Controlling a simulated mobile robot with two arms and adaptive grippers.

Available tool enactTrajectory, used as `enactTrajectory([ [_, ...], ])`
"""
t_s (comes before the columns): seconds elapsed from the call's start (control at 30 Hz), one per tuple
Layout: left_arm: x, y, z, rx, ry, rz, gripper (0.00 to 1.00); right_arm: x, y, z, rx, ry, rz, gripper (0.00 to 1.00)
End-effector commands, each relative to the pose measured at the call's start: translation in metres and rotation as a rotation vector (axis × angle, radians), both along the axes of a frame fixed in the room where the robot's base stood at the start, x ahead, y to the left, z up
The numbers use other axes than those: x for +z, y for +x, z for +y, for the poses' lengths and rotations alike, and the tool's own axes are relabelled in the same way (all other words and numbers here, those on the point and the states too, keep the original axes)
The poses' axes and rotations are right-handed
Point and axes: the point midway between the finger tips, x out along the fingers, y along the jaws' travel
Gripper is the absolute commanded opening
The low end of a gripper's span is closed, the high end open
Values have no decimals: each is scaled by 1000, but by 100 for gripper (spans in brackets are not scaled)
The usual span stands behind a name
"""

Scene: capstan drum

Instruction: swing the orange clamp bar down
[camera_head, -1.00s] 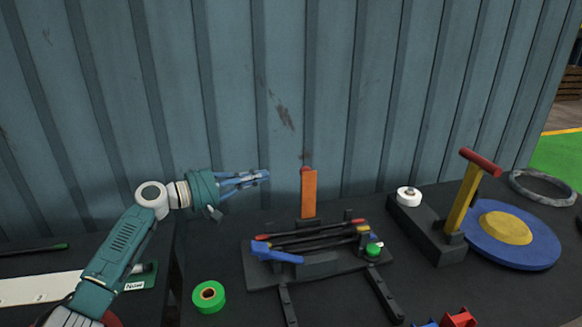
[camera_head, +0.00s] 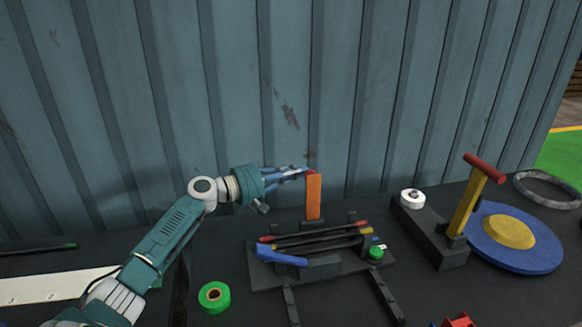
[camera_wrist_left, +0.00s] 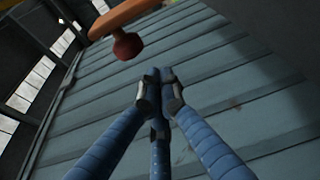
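The orange clamp bar (camera_head: 314,198) stands upright at the back of a black fixture (camera_head: 268,278), with a red knob (camera_head: 312,172) at its top. My left gripper (camera_head: 302,171) comes from the left, its fingertips level with the knob and close to it. I cannot tell whether they touch in the head view. In the left wrist view the bar (camera_wrist_left: 128,14) and its red knob (camera_wrist_left: 127,46) are at the upper left, apart from the fingertips (camera_wrist_left: 161,82) in the picture. The fingers are drawn together with nothing between them. My right gripper is out of view.
The fixture holds dark rods, a blue handle (camera_head: 282,257) and a green knob (camera_head: 376,253). Green tape (camera_head: 214,296) lies at front left. A yellow lever (camera_head: 466,203) and a blue disc (camera_head: 525,247) are at right. A corrugated wall (camera_head: 250,90) stands close behind.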

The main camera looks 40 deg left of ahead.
Motion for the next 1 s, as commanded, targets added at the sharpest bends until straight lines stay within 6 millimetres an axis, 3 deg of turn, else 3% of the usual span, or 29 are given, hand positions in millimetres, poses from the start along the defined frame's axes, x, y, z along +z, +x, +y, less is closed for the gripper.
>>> enactTrajectory([
  [0.3,4,-15,-16,0,-1,1,0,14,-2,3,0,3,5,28],
  [0.67,3,-16,-16,0,0,-1,0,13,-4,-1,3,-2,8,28],
  [1.0,5,-14,-15,0,42,-38,0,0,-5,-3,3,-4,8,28],
])
